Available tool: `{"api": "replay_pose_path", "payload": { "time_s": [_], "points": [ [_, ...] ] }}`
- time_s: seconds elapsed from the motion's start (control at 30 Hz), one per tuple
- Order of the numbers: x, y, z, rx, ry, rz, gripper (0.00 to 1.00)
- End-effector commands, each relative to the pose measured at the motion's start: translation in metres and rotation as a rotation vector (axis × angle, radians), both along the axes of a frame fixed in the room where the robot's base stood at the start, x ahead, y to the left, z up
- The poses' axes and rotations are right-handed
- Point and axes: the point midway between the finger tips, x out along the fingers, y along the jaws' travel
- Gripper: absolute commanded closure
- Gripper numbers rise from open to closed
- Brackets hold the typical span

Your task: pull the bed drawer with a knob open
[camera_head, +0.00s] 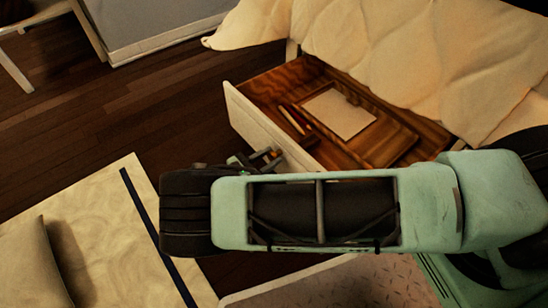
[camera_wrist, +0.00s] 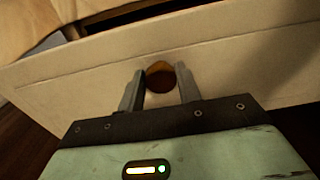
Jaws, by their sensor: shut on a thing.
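The bed drawer (camera_head: 248,118) stands pulled out from under the bed in the head view, with its wooden inside showing. Its pale front panel (camera_wrist: 60,75) fills much of the wrist view. A round brown knob (camera_wrist: 160,76) sits on that panel between the two fingers. My gripper (camera_wrist: 159,84) is shut on the knob. In the head view my gripper (camera_head: 262,158) is at the drawer front, and my arm hides part of it and the knob.
Inside the drawer lie a pale flat item (camera_head: 340,112) and some small wooden pieces. A cream bedspread (camera_head: 400,50) hangs above the drawer. A pale rug (camera_head: 100,235) with a cushion (camera_head: 32,265) is at the lower left. Dark wood floor (camera_head: 110,120) is clear left of the drawer.

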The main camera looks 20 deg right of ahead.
Motion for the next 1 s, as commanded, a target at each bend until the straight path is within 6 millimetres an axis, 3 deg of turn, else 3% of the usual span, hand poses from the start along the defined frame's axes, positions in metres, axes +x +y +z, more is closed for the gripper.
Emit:
{"api": "replay_pose_path", "payload": {
  "time_s": [0.4, 0.43, 0.5, 1.0],
  "points": [
    [-0.0013, 0.0015, 0.0001, 0.0, 0.001, -0.004, 1.0],
    [-0.0015, 0.0014, 0.0002, 0.0, 0.001, -0.004, 0.58],
    [-0.0014, 0.0013, 0.0002, -0.001, 0.001, -0.004, 0.46],
    [-0.0022, 0.0066, 0.0005, 0.001, 0.0, -0.001, 0.46]
  ]
}}
